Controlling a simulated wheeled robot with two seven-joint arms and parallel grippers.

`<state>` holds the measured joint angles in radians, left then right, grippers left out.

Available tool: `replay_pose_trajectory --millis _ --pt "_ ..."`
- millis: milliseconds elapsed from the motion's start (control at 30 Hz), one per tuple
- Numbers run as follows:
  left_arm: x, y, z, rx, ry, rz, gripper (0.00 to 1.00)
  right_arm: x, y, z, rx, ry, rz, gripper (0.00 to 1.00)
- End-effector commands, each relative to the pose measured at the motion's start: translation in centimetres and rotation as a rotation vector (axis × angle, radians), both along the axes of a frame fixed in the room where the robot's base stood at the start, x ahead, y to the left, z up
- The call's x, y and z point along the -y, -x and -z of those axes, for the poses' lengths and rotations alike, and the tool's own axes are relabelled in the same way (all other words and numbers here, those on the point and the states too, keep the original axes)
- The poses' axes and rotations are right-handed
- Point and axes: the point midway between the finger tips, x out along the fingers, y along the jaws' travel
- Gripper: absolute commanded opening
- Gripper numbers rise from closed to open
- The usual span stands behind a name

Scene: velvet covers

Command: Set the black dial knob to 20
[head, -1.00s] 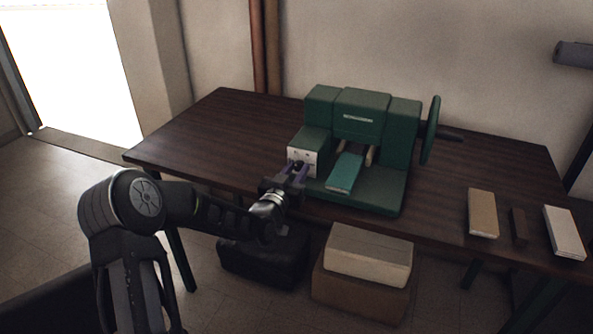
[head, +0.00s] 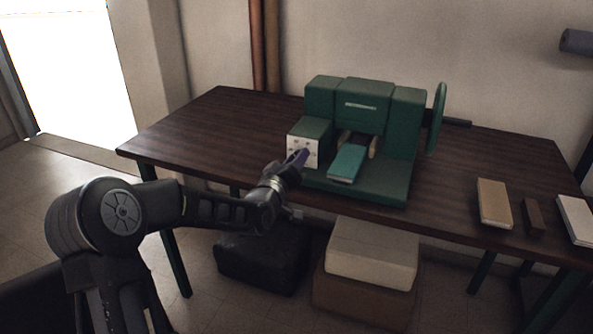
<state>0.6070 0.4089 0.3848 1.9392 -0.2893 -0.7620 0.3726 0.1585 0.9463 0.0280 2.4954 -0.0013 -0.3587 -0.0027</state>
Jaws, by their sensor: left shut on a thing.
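A green machine (head: 365,107) stands on the dark wooden table. On the front of its left block is a white dial plate (head: 301,151) with small dark marks. My left gripper (head: 302,156) reaches up to this plate from the front left. It is shut on the black dial knob, which its fingers and wrist hide. The knob's pointer and the number it points at cannot be made out. My right gripper is not in view.
A teal pad (head: 348,162) sits at the machine's front and a green handwheel (head: 436,119) at its right. Several block-like items, such as a tan one (head: 494,203), lie at the table's right. Boxes (head: 371,252) stand below. The table's left part is clear.

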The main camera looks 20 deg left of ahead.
Motion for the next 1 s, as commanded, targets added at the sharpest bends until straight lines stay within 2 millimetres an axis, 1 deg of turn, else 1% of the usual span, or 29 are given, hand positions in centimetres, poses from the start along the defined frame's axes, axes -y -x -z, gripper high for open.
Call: replay_pose_trajectory --millis 33,100,400,700,1000 --pt "-0.1 0.0 0.6 0.004 0.040 -0.001 0.00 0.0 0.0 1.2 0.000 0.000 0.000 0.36" --pt "-0.1 0.0 0.5 0.007 0.105 -0.001 0.00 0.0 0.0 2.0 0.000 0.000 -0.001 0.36" --pt "-0.1 0.0 0.3 0.020 0.335 0.000 0.00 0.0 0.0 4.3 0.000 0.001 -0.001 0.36" --pt "-0.1 0.0 0.2 0.023 0.443 -0.001 0.00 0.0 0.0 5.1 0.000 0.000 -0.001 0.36" --pt "-0.1 0.0 0.1 0.024 0.456 -0.001 0.00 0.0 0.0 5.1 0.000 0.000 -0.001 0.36"
